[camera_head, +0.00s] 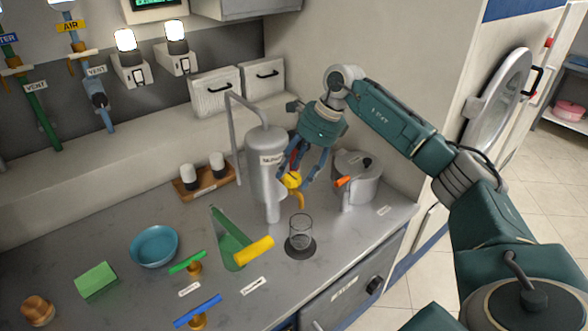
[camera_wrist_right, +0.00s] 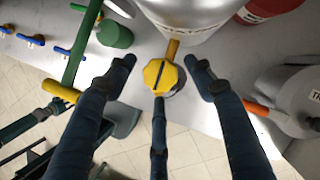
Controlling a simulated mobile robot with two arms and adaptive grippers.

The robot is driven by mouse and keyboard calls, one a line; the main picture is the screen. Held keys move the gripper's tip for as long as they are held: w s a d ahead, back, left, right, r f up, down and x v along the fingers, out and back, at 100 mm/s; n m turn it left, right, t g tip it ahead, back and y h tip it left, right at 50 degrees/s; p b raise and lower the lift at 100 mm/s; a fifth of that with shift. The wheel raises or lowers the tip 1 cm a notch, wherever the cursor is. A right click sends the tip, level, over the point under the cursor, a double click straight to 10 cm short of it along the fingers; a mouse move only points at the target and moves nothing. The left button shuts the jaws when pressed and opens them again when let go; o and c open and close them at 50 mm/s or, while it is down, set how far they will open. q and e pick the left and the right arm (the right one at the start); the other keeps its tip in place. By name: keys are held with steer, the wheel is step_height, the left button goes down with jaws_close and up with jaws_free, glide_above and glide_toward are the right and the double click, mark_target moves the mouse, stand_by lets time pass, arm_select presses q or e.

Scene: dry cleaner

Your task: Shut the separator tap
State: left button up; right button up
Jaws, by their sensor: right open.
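The separator is a tall grey metal cylinder (camera_head: 266,165) on the counter, with a bent pipe on top. Its tap has a yellow knob (camera_head: 291,180) and a brass spout (camera_head: 299,201) on its front right. In the right wrist view the knob (camera_wrist_right: 160,72) is many-sided with a dark slot across its face. My right gripper (camera_head: 299,177) is open above and around the knob; in the wrist view its fingers (camera_wrist_right: 161,78) stand on either side, with gaps, and a third finger is just below it. A clear glass (camera_head: 299,228) stands below the tap.
A green piece with a yellow grip (camera_head: 254,250) stands left of the glass. A grey pot with an orange handle (camera_head: 343,181) is close on the right. A blue bowl (camera_head: 155,245), green block (camera_head: 96,280) and small green and blue-handled taps (camera_head: 198,307) are further left.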

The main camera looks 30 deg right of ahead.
steer(key=shift+a+f, duration=0.15)
steer(key=shift+f, duration=0.35)
steer(key=shift+w, duration=0.1)
steer(key=shift+r, duration=0.15)
steer(key=c, duration=1.1)
arm_select(q)
steer(key=shift+w+r, duration=0.15)
steer(key=shift+w, duration=0.35)
